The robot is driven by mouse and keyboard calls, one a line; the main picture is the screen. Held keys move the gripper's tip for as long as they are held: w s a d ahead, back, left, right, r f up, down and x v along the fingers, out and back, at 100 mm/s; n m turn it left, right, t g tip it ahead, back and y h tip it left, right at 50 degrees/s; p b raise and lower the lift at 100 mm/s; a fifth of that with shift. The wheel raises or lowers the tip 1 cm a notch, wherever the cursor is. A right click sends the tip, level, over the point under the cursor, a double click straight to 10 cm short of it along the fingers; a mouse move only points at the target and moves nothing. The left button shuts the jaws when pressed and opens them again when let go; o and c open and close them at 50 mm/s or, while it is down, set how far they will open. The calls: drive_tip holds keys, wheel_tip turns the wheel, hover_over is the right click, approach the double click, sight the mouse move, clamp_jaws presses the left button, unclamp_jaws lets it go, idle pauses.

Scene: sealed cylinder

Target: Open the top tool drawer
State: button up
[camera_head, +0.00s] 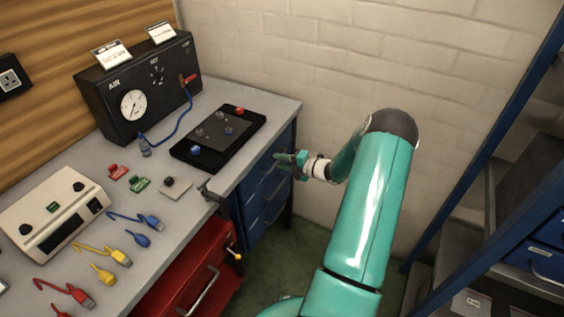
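A blue drawer unit (262,200) stands under the far right end of the workbench, with several drawer fronts and pale handles facing right. Its top drawer (262,178) looks closed, and my arm's end partly covers that area. My teal arm reaches in from the lower right. My gripper (281,157) is at the upper part of the blue unit, just below the bench's right edge. The fingers are small and seen from the side, so I cannot tell whether they are open or touch a handle.
The grey bench (232,172) holds a black air gauge box (135,90), a black panel (218,138), a white meter (50,215) and coloured cables. A red cabinet (190,275) stands below. Blue shelving (480,150) is at right. Green floor (290,245) is clear between.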

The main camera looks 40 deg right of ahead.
clamp_jaws()
drive_tip(key=f+v, duration=0.2)
drive_tip(key=v, duration=1.1)
drive_tip(key=s+f+v, duration=0.1)
drive_tip(key=f+v, duration=0.2)
drive_tip(key=v, duration=1)
drive_tip(key=shift+s+f, duration=0.25)
drive_tip(key=shift+s, duration=0.15)
drive_tip(key=shift+d, duration=0.15)
drive_tip(key=shift+o, duration=0.5)
unclamp_jaws()
drive_tip(key=v, duration=1.3)
drive_tip(key=shift+s, duration=0.35)
drive_tip(key=shift+r, duration=0.1)
